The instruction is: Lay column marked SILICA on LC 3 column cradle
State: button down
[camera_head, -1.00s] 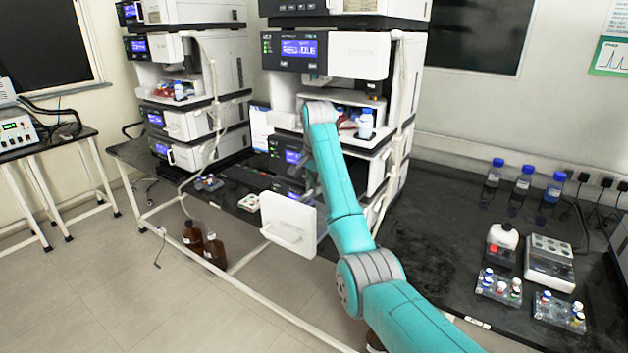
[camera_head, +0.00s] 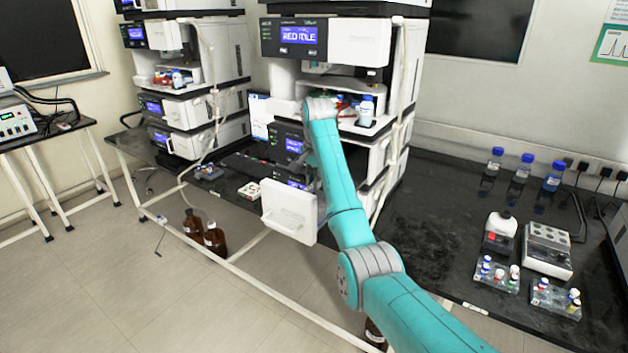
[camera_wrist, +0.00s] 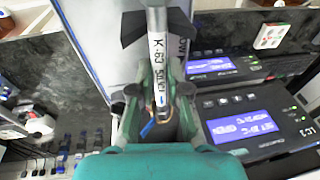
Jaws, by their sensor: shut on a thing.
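In the wrist view a slim pale column (camera_wrist: 157,72) with a printed label, seemingly SILICA and K-63, runs lengthwise between the fingers of my gripper (camera_wrist: 158,35). My gripper is shut on it. A dark tube or fitting shows at its lower end. In the head view my gripper is mostly hidden behind my arm, in front of the right-hand instrument stack (camera_head: 372,90), close to an open white door (camera_head: 290,208). I cannot pick out the LC 3 column cradle.
Another instrument stack (camera_head: 190,60) stands to the left. Brown bottles (camera_head: 204,232) are on the floor below the bench. Blue-capped bottles (camera_head: 525,175), a vial block (camera_head: 548,250) and vial racks (camera_head: 496,272) stand on the right bench. Bare black benchtop (camera_head: 430,215) lies between.

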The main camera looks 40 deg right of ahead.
jog(key=shift+f, duration=0.35)
jog(key=c, duration=1.1)
grip_release()
jog(key=shift+o, duration=0.2)
